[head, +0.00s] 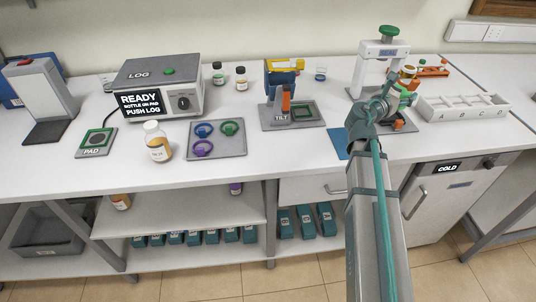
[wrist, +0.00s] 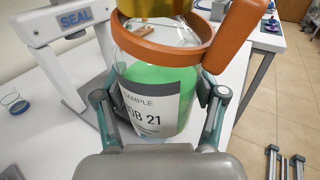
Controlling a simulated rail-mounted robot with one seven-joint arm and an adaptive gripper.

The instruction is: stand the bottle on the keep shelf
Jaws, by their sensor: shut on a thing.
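My gripper (head: 384,106) is at the right part of the bench, beside the white SEAL press (head: 384,50). In the wrist view my gripper (wrist: 160,98) is shut on a clear bottle (wrist: 180,82) of green liquid. Its label reads "SAMPLE" and, partly cut off, "OB 21". An orange ring with a tab (wrist: 232,38) surrounds the bottle's upper part, and a gold-coloured top is cut off above. In the head view the bottle is mostly hidden by my gripper. No shelf marked "keep" is readable; a shelf (head: 180,214) runs under the bench at left.
The under-bench shelf holds an amber bottle (head: 120,202) and a purple item (head: 235,188). A white bottle (head: 157,141), ring tray (head: 217,150) and TILT stand (head: 290,112) are on the bench. A compartment tray (head: 462,108) and COLD cabinet (head: 455,190) are at right.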

